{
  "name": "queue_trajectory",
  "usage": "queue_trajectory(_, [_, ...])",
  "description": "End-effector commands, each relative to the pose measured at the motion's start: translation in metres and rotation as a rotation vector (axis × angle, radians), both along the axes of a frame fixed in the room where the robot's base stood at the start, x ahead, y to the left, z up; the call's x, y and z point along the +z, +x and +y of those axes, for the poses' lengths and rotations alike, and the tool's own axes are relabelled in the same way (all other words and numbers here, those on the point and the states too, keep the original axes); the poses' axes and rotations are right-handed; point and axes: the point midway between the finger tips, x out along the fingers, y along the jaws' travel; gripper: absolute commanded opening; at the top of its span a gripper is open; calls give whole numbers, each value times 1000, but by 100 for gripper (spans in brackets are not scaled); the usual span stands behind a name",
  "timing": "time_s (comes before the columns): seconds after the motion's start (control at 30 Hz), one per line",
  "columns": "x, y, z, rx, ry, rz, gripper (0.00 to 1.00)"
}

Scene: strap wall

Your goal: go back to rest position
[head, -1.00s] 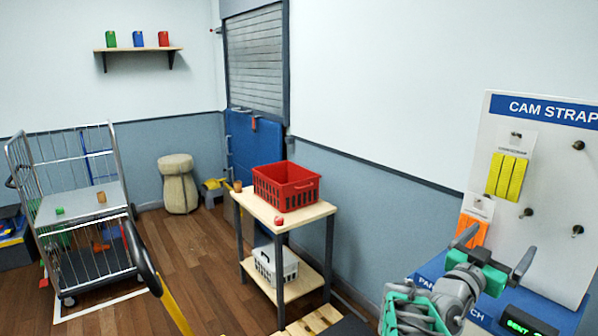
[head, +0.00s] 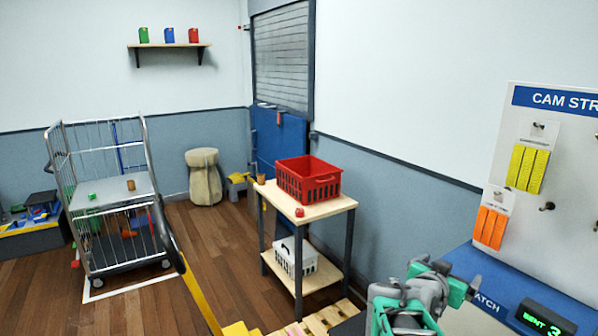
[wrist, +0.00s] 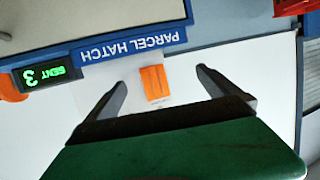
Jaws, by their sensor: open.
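My gripper (head: 445,272) is at the lower right of the head view, in front of the blue parcel hatch counter (head: 470,262). Its fingers are apart and hold nothing. In the wrist view my gripper (wrist: 162,78) shows two dark fingers spread wide. An orange strap piece (wrist: 155,82) lies on a pale surface beyond them, in line with the gap; it is not gripped. The PARCEL HATCH sign (wrist: 133,46) and a green-lit counter display (wrist: 45,75) are beside it.
A strap board (head: 560,150) with yellow straps (head: 527,168) and orange straps (head: 491,227) stands at right. A wooden stand (head: 340,204) holds a red crate (head: 308,180). A wire trolley (head: 105,200) is at left.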

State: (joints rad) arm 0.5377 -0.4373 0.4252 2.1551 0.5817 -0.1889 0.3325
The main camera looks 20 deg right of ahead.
Motion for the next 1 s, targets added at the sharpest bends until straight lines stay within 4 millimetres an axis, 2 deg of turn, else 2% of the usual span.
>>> queue_trajectory(0.07, [-25,19,34,82,81,45,100])
queue_trajectory(0.17, [-61,42,96,227,210,143,100])
queue_trajectory(0.2, [-76,49,126,300,263,196,100])
queue_trajectory(0.27, [-99,53,175,416,338,286,100])
queue_trajectory(0.3, [-112,52,209,498,383,352,100])
queue_trajectory(0.33, [-122,49,233,559,413,405,100])
queue_trajectory(0.4, [-142,34,289,706,470,533,100])
queue_trajectory(0.5, [-162,3,351,889,521,708,100])
queue_trajectory(0.6, [-173,-25,386,1010,541,838,100])
queue_trajectory(0.7, [-175,-38,399,1061,547,895,100])
queue_trajectory(1.0, [-174,-39,399,1062,550,900,100])
